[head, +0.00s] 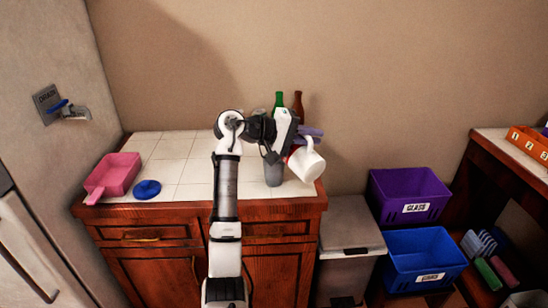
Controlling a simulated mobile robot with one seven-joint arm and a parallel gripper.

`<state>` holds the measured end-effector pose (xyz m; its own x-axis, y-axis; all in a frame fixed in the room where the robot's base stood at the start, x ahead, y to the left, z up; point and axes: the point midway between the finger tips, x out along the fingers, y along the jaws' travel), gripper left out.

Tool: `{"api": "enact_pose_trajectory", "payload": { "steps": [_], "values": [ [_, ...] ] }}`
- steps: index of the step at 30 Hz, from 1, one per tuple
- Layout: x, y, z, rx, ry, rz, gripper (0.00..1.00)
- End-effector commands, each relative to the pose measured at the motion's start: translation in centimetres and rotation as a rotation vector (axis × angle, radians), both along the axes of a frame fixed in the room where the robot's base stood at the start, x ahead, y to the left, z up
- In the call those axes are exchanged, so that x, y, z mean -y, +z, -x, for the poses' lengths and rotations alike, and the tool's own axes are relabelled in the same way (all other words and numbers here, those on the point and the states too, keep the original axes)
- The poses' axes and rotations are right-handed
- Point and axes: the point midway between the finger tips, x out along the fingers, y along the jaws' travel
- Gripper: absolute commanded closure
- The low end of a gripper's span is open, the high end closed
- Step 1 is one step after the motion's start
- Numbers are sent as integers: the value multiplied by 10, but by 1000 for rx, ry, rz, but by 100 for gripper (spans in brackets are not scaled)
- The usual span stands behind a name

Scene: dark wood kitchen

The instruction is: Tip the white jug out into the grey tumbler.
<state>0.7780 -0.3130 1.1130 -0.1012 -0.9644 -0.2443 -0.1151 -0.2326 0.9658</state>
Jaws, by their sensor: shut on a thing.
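The white jug (307,163) is tilted in the air at the right end of the tiled counter, beside and above the grey tumbler. My gripper (289,145) is shut on the jug; its fingers are mostly hidden behind the wrist and the jug. The grey tumbler (273,174) stands upright on the counter near its front edge, just left of the jug. Its rim is partly covered by my arm. I cannot see what is inside either one, and no stream shows between them.
A green bottle (278,102) and a brown bottle (298,106) stand behind my gripper. A pink dustpan-like tray (114,175) and a blue disc (147,189) lie at the left. The middle tiles are clear. Purple (408,190) and blue (418,257) bins stand right of the counter.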

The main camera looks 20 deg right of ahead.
Motion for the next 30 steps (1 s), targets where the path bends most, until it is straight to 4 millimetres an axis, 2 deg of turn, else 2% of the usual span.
{"api": "enact_pose_trajectory", "payload": {
  "steps": [30],
  "values": [
    [-2, 8, -6, -56, 0, 16, 100]
  ]
}}
